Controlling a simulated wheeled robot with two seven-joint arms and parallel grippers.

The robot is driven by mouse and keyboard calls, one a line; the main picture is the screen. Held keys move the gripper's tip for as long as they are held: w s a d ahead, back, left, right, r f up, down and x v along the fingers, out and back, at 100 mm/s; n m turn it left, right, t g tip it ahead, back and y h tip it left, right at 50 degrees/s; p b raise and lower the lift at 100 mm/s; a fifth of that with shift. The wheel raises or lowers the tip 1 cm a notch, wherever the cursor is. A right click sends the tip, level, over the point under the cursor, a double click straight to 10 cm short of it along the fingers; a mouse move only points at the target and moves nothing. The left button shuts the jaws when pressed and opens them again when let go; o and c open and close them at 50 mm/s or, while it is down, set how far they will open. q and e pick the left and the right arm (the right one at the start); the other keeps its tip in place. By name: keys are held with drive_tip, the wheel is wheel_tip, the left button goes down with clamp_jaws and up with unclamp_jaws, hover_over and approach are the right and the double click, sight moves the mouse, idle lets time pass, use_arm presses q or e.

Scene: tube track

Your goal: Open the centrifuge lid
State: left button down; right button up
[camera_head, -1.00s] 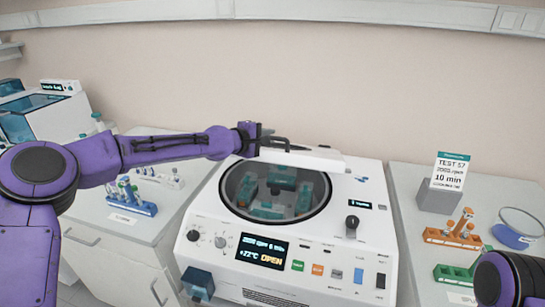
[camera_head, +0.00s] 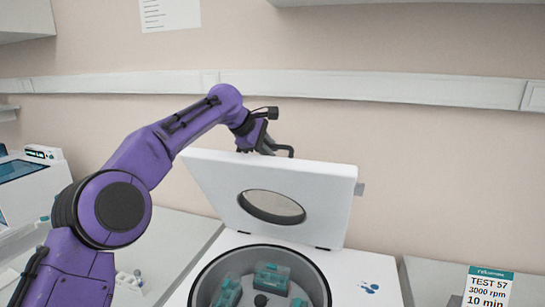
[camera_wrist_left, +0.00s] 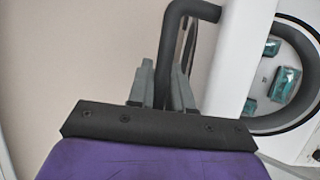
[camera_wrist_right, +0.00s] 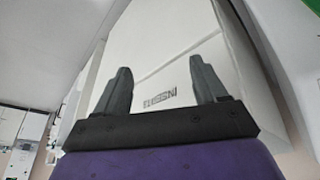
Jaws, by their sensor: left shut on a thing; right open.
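The centrifuge lid (camera_head: 300,190) is white with a round window and stands raised, leaning back over the centrifuge (camera_head: 365,285). Below it the round chamber is uncovered, with teal rotor buckets (camera_head: 272,277) inside. My left gripper (camera_head: 262,148) is at the lid's upper edge, shut on the dark lid handle (camera_head: 284,150). In the left wrist view the handle (camera_wrist_left: 170,50) passes between the fingers, with the lid and chamber to the right. My right gripper (camera_wrist_right: 160,92) shows only in its wrist view; it is open and nothing is between its fingers.
A sign (camera_head: 488,287) reading TEST 57, 3000 rpm, 10 min stands at the right. A white device (camera_head: 32,190) is at the far left. A rail (camera_head: 400,92) runs along the wall behind the lid. In the right wrist view a white panel (camera_wrist_right: 185,45) lies beyond the fingers.

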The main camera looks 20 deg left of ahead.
use_arm(q)
drive_tip(key=shift+w, duration=0.4)
use_arm(e)
drive_tip(key=shift+w+a, duration=0.1)
drive_tip(key=shift+w, duration=0.4)
use_arm(q)
drive_tip(key=c, duration=1.4)
unclamp_jaws()
drive_tip(key=shift+w, duration=0.2)
drive_tip(key=v, duration=1)
drive_tip(key=shift+s+a+r+b, duration=0.1)
drive_tip(key=shift+s+r+b, duration=0.1)
drive_tip(key=shift+b, duration=0.15)
drive_tip(key=shift+f, duration=0.1)
use_arm(e)
drive_tip(key=shift+f, duration=0.3)
use_arm(q)
drive_tip(key=shift+w, duration=0.1)
